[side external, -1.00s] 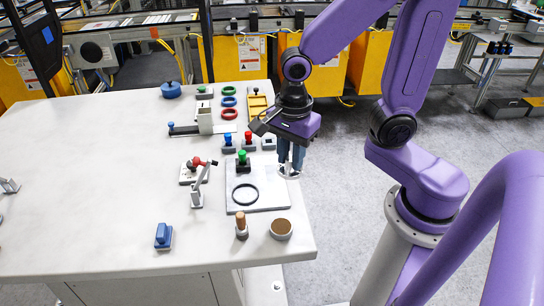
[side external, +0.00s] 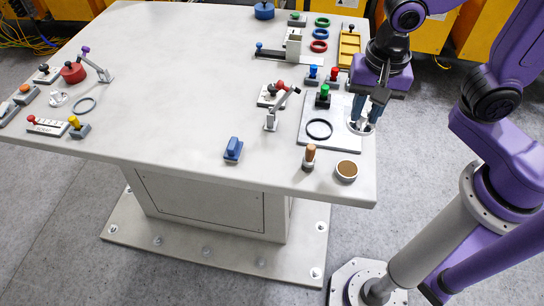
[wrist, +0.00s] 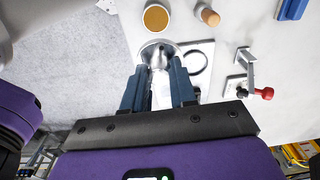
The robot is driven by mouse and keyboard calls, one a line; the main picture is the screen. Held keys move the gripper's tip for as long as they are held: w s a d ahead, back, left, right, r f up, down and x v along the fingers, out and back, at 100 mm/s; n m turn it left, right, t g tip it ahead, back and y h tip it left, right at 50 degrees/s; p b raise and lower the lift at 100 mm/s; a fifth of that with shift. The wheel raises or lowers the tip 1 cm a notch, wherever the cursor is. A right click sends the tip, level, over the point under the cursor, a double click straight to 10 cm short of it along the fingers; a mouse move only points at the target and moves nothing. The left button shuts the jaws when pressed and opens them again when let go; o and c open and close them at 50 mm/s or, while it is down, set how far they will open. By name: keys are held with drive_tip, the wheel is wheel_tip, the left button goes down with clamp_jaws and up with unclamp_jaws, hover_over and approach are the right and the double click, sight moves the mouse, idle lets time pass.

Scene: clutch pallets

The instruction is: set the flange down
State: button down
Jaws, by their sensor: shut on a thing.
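My gripper (side external: 370,106) is shut on a silvery flange (side external: 361,128) with a round, wide base. The flange is upright at the right side of a light grey plate (side external: 343,143) near the table edge; I cannot tell whether its base touches the plate. In the wrist view the flange (wrist: 160,44) sits between the tips of my gripper (wrist: 160,70), which hide part of it. A black ring (side external: 319,129) lies on the plate to the left of the flange.
A brown-topped round pot (side external: 346,171) and a wooden-handled peg (side external: 310,156) stand in front. A red-handled toggle clamp (side external: 273,117) is left of the plate. The table's left middle is clear.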

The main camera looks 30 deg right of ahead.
drive_tip(key=w+a+f+n, duration=0.3)
drive_tip(key=a, duration=0.1)
drive_tip(key=w+a+f+n, duration=0.2)
drive_tip(key=w+a+f, duration=0.1)
drive_tip(key=w+a, duration=0.1)
drive_tip(key=w+a+f+n, duration=0.3)
drive_tip(key=w+a+f, duration=0.1)
drive_tip(key=a, duration=0.1)
drive_tip(key=shift+w+a+n+t, duration=0.1)
drive_tip(key=shift+a+n+t, duration=0.2)
drive_tip(key=shift+w+a+f, duration=0.1)
drive_tip(key=shift+w+f, duration=0.05)
drive_tip(key=shift+f, duration=1.7)
drive_tip(key=shift+f, duration=0.15)
drive_tip(key=c, duration=0.9)
unclamp_jaws()
